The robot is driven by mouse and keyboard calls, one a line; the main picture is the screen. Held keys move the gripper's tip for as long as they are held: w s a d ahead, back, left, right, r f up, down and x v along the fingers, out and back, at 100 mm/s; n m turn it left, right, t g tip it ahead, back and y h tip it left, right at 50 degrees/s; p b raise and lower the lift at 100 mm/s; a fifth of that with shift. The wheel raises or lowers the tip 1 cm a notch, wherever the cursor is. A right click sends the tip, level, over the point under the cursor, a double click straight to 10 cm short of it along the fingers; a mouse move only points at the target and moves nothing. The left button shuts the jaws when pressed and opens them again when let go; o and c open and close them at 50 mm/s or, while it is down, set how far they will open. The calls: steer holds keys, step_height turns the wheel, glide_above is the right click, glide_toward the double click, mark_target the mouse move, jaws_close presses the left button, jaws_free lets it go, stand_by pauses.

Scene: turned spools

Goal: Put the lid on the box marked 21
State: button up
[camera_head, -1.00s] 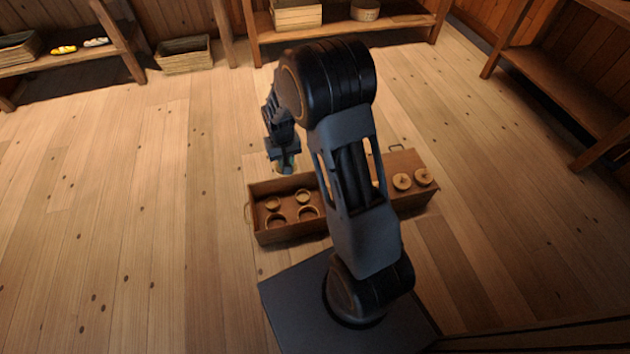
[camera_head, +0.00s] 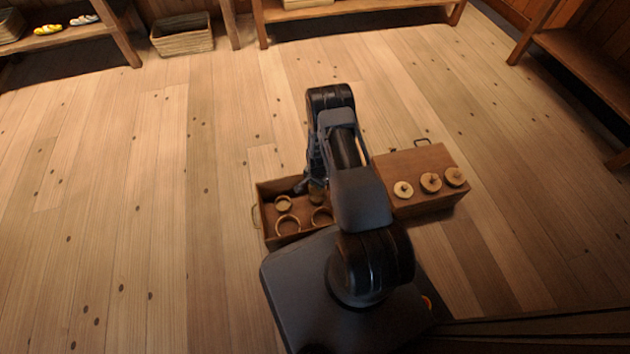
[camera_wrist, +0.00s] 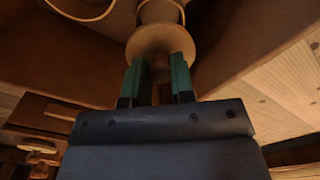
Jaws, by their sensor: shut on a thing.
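My gripper (camera_head: 308,186) is low over the left, open part of the wooden chest (camera_head: 265,230). In the wrist view its green fingers (camera_wrist: 159,75) are closed on the knob of a pale round wooden lid (camera_wrist: 160,40). A small round box (camera_wrist: 160,12) shows right beyond the lid; I cannot tell whether they touch. In the head view that box (camera_head: 317,198) is partly hidden by my gripper. Other open round boxes stand in the chest: a small one (camera_head: 283,203) and two wider ones (camera_head: 287,225) (camera_head: 321,216). No number 21 is readable.
Three round knobbed lids (camera_head: 403,190) (camera_head: 431,182) (camera_head: 455,176) lie on the chest's flat right part (camera_head: 405,162). The chest walls stand close around the boxes. A basket (camera_head: 183,38) and shelves are far back. The floor (camera_head: 130,180) around is clear.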

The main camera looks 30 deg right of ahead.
steer(key=shift+f+b, duration=1.55)
steer(key=shift+f, duration=1.05)
steer(key=shift+a+f, duration=0.1)
steer(key=shift+f, duration=0.15)
steer(key=o, duration=1)
steer(key=shift+o, duration=0.3)
steer(key=o, duration=0.3)
steer(key=shift+r+p, duration=0.35)
steer(key=shift+r, duration=0.05)
